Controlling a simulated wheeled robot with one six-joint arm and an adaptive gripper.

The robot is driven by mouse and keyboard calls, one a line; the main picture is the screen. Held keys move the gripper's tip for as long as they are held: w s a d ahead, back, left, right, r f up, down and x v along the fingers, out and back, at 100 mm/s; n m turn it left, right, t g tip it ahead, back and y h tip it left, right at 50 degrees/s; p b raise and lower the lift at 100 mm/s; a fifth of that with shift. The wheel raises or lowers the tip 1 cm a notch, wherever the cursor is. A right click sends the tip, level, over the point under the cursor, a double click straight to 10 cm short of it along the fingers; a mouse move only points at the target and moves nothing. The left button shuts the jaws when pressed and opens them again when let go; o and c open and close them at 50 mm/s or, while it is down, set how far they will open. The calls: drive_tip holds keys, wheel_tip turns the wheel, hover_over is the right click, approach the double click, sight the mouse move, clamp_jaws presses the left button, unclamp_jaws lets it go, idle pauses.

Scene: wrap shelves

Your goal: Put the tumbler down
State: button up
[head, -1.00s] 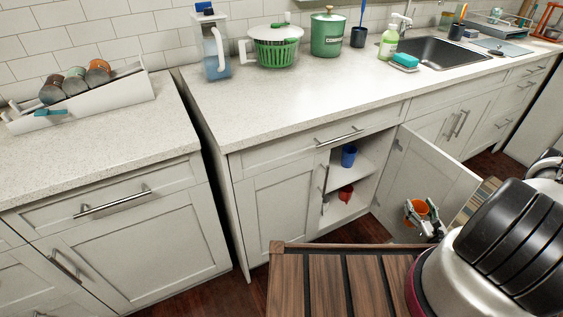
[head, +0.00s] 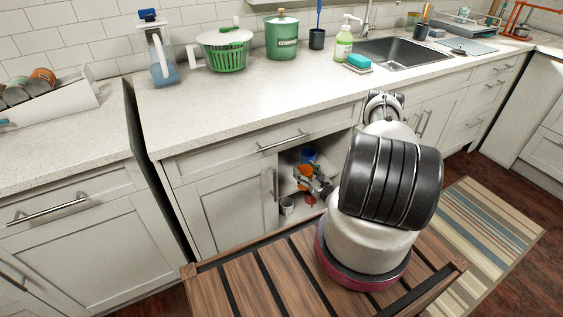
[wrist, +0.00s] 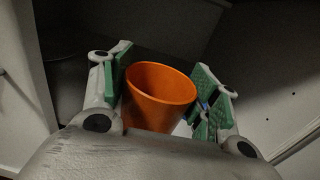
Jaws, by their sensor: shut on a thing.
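The orange tumbler (head: 304,180) is inside the open lower cabinet, at the front of the shelves. In the wrist view the tumbler (wrist: 160,98) is upright or slightly tilted, its open rim facing the camera. My gripper (head: 312,181) is shut on it, with the green finger pads on its two sides. I cannot tell whether its base touches a shelf. The lower shelf (head: 298,214) is partly hidden by my arm and the wooden top.
A blue cup (head: 308,154) stands on the upper shelf, close behind the tumbler. A red item (head: 310,201) and a small grey-white cup-like item (head: 287,205) are lower down. The cabinet's left door (head: 225,205) is closed. The countertop front (head: 230,120) is clear.

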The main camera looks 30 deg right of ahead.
drive_tip(key=w+f, duration=0.1)
drive_tip(key=w, duration=0.3)
drive_tip(key=w+f, duration=0.1)
drive_tip(key=w, duration=0.3)
drive_tip(key=w+a+f, duration=0.1)
drive_tip(key=w, duration=0.3)
drive_tip(key=shift+w+a+f, duration=0.1)
drive_tip(key=shift+w+f, duration=0.1)
drive_tip(key=shift+f, duration=0.05)
drive_tip(key=shift+f, duration=0.1)
drive_tip(key=o, duration=1.2)
drive_tip(key=shift+s, duration=0.1)
drive_tip(key=s, duration=0.8)
drive_tip(key=s+d, duration=0.1)
drive_tip(key=s, duration=0.3)
